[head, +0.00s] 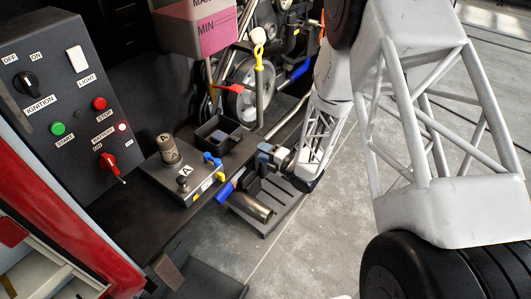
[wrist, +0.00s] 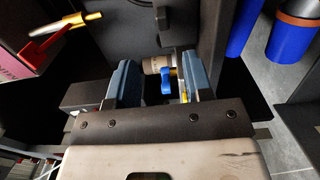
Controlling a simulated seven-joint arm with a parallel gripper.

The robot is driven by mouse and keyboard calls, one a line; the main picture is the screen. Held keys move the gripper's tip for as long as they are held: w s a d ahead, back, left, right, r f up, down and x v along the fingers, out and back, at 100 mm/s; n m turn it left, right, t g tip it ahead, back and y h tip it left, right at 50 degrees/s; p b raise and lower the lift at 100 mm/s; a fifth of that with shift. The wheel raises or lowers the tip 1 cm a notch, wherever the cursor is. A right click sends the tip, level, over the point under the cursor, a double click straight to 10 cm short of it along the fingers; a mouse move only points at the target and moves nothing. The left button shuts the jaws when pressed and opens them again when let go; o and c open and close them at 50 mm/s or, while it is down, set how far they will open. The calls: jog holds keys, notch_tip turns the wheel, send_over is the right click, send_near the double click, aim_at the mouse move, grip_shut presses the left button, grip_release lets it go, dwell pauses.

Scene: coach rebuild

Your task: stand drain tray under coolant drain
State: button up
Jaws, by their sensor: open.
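A black, square, open-topped tray (head: 220,136), which looks like the drain tray, sits on the dark ledge to the left of my gripper (head: 264,153) in the head view. My gripper is open and appears empty, at the ledge's right edge. In the wrist view, its two blue-grey fingers (wrist: 158,82) stand apart. A blue tap handle (wrist: 167,79) shows between them, with a beige cylinder behind it. The blue tap also shows in the head view (head: 211,159). I cannot tell which fitting is the coolant drain.
A control panel (head: 66,95) stands at the left. A pink-and-white tank (head: 197,25), a red lever (head: 228,88) and a yellow-topped rod (head: 258,65) are behind. Floor at right is bare.

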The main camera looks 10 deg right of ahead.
jog(key=w+d+r+m+h, duration=0.2)
jog(key=d+r+m+h, duration=0.2)
jog(key=r+m+h, duration=0.55)
jog(key=s+d+r+m+g+h, duration=0.1)
jog(key=s+d+r+m, duration=0.15)
jog(key=r, duration=0.35)
jog(key=s+d+r+m+g+h, duration=0.1)
jog(key=s+r+m+h, duration=0.1)
jog(key=s+r, duration=0.3)
jog(key=s+a+r+m+g, duration=0.1)
jog(key=s+r+m+g, duration=0.3)
jog(key=s, duration=1)
jog(key=s+r+m+g, duration=0.4)
jog(key=s+r+m, duration=0.4)
jog(key=s, duration=0.6)
jog(key=shift+s+a+r+m, duration=0.35)
jog(key=shift+s+r+m, duration=0.05)
jog(key=shift+m, duration=0.1)
